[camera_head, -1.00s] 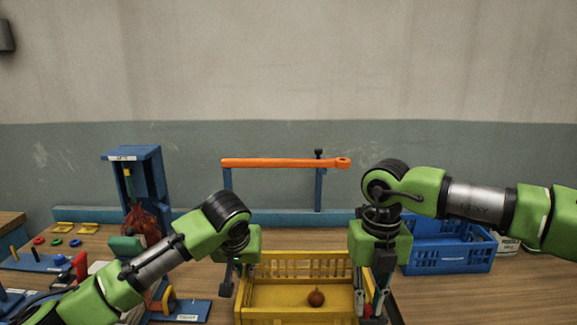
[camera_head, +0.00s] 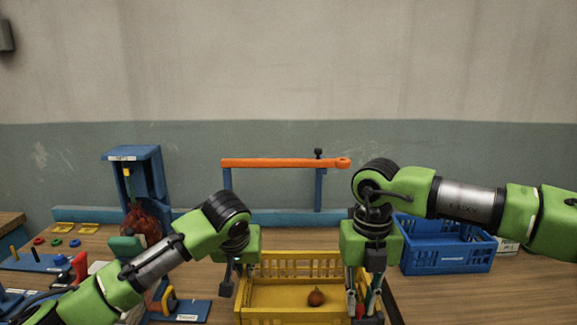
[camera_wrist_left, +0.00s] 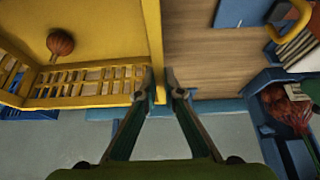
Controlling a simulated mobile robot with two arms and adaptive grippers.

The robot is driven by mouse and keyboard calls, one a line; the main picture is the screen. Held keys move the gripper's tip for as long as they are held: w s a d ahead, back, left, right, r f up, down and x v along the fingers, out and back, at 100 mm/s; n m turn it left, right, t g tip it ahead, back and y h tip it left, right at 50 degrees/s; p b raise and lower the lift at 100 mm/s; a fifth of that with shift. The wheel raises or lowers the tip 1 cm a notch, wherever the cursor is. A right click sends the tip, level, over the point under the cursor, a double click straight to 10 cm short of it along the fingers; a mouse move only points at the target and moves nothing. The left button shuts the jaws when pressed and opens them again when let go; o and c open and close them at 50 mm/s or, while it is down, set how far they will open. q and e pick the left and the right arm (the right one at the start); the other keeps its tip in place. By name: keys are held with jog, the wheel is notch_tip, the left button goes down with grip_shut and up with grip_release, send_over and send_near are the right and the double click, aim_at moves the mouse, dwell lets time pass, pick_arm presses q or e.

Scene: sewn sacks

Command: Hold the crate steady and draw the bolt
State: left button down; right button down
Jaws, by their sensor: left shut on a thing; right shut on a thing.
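The yellow crate (camera_head: 290,317) stands on the table at the front middle, with one round brown onion (camera_head: 316,297) inside. My left gripper (camera_head: 234,284) is shut on the crate's left wall. In the left wrist view its fingers (camera_wrist_left: 161,84) pinch the yellow wall (camera_wrist_left: 152,38) from both sides.
A blue crate (camera_head: 447,268) stands right of the yellow one. Behind is a blue frame with an orange bar (camera_head: 285,163). At left are a blue stand (camera_head: 148,185), a red net sack (camera_head: 142,224) and small colored parts.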

jog(key=shift+a, duration=0.85)
dwell(0.4)
jog(key=c, duration=2)
grip_release()
jog(key=shift+r, duration=0.1)
jog(key=shift+r, duration=3.9)
